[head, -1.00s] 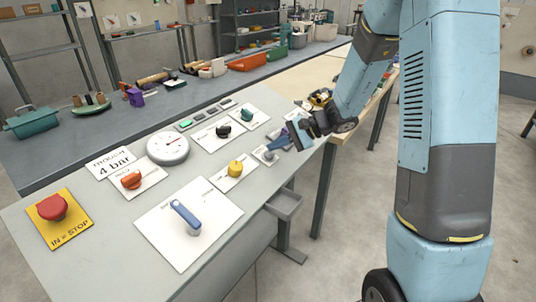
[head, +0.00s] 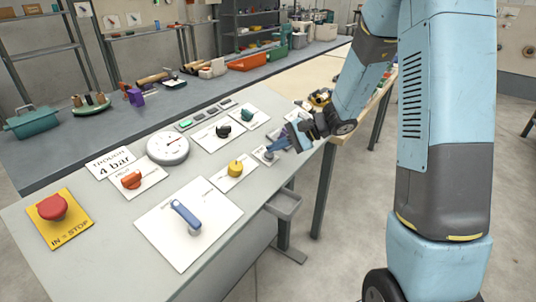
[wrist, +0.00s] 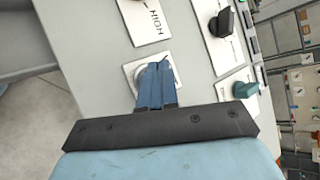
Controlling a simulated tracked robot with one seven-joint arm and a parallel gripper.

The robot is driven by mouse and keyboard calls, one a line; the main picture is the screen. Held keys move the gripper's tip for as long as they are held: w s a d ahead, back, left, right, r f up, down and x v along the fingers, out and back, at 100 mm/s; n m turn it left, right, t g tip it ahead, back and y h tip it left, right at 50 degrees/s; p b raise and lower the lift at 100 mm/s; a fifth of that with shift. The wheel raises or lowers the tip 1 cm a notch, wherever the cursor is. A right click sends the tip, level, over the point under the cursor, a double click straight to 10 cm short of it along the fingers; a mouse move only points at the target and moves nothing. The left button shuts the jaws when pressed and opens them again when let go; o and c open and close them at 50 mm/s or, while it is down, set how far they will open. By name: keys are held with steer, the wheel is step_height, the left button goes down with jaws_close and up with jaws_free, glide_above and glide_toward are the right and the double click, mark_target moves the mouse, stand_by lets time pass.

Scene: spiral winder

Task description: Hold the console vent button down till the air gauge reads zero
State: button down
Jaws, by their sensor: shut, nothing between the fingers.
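A small white plate (head: 259,157) with a grey round button lies at the console's right end, largely covered by my gripper (head: 275,147). In the wrist view the grey button (wrist: 139,76) shows beside and beneath my blue fingers (wrist: 158,67). The fingers are shut together and empty, with their tips over the button. I cannot tell whether they touch it or whether it is pressed.
The console also bears a yellow knob (head: 236,168), a blue lever (head: 186,216), an orange knob (head: 131,180), a red stop button (head: 52,207), a black knob (head: 223,130) and a teal knob (head: 247,115). A sign (head: 112,162) reads "TROUGH 4 bar".

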steer(key=shift+a+f, duration=0.1)
steer(key=shift+f, duration=0.3)
stand_by(0.7)
steer(key=shift+r, duration=0.1)
stand_by(3.5)
steer(key=shift+s+d+r, duration=0.1)
steer(key=shift+d+r, duration=0.1)
steer(key=shift+r, duration=0.5)
steer(key=shift+s+d+r, duration=0.15)
steer(key=shift+d+r, duration=0.05)
steer(key=shift+r, duration=0.6)
steer(key=shift+s+d+r, duration=0.15)
steer(key=shift+d+r, duration=0.05)
steer(key=shift+r, duration=0.6)
steer(key=shift+s+d+r, duration=0.15)
steer(key=shift+d+r, duration=0.05)
steer(key=shift+r, duration=0.6)
